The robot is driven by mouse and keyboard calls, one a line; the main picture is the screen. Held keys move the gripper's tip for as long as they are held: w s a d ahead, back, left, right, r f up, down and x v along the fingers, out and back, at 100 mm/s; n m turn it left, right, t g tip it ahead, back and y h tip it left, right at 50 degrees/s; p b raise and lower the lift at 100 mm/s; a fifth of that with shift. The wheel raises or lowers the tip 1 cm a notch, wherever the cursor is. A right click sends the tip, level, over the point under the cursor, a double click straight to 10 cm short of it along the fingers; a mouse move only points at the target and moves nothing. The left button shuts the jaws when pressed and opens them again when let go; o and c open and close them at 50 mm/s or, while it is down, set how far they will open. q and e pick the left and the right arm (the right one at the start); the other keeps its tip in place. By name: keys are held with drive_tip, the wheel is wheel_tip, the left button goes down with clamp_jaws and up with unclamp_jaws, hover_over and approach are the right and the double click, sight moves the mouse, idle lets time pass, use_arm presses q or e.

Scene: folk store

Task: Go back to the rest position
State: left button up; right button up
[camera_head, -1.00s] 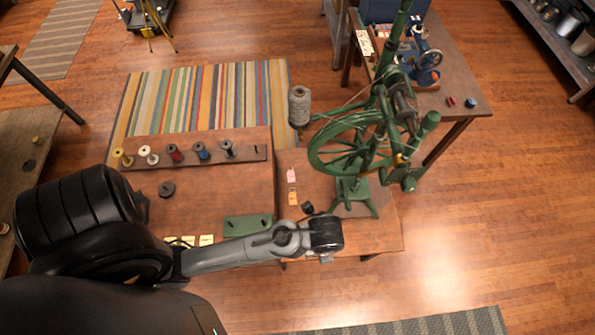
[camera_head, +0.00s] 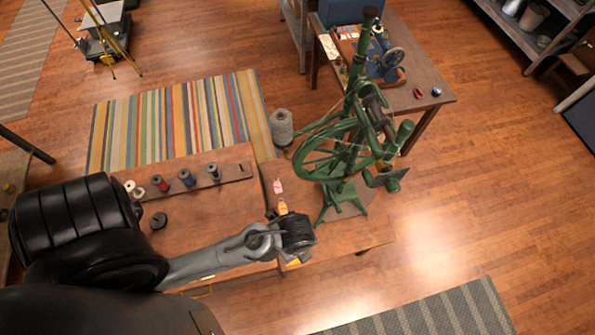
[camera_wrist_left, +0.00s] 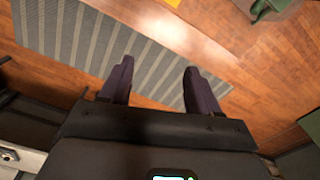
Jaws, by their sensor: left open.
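My left arm comes in from the left in the head view. My right gripper is in neither view.
A green spinning wheel (camera_head: 334,156) stands just beyond my wrist. Thread spools (camera_head: 186,178) sit on a rack on the table, with a pink tag (camera_head: 278,186) nearby.

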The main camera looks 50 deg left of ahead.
use_arm(q)
drive_tip(key=w+a+r+n+t+p, duration=0.1)
drive_tip(key=a+r+n, duration=0.5)
drive_tip(key=n, duration=1)
drive_tip(key=shift+w+a+r+t+p, duration=0.35)
drive_tip(key=shift+r+t+p, duration=0.3)
drive_tip(key=shift+r+t, duration=0.7)
drive_tip(key=shift+d, duration=0.1)
